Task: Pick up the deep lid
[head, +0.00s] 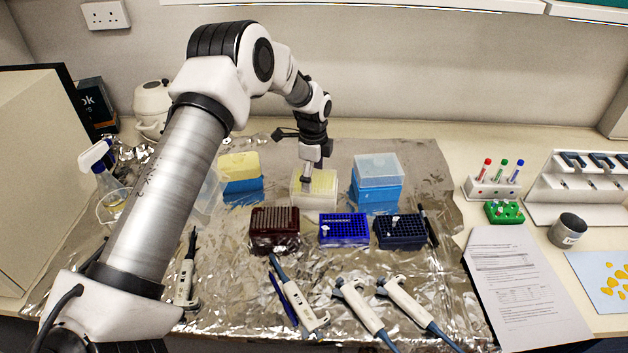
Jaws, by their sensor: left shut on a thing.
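My left gripper (308,182) reaches down from above onto the middle tip box. It is shut on the pale, yellowish, see-through deep lid (325,182) at the top of that box. The white lower part of the box (316,200) stands on the foil below. I cannot tell whether the lid is clear of the box or still rests on it. The fingertips are small and partly blend with the lid. My right gripper is not in view.
A blue box with a clear lid (378,167) stands to the right, and a blue box with a yellow lid (239,165) to the left. Dark red (275,228), blue (343,229) and navy (398,231) racks stand in front. Several pipettes lie nearer on the foil.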

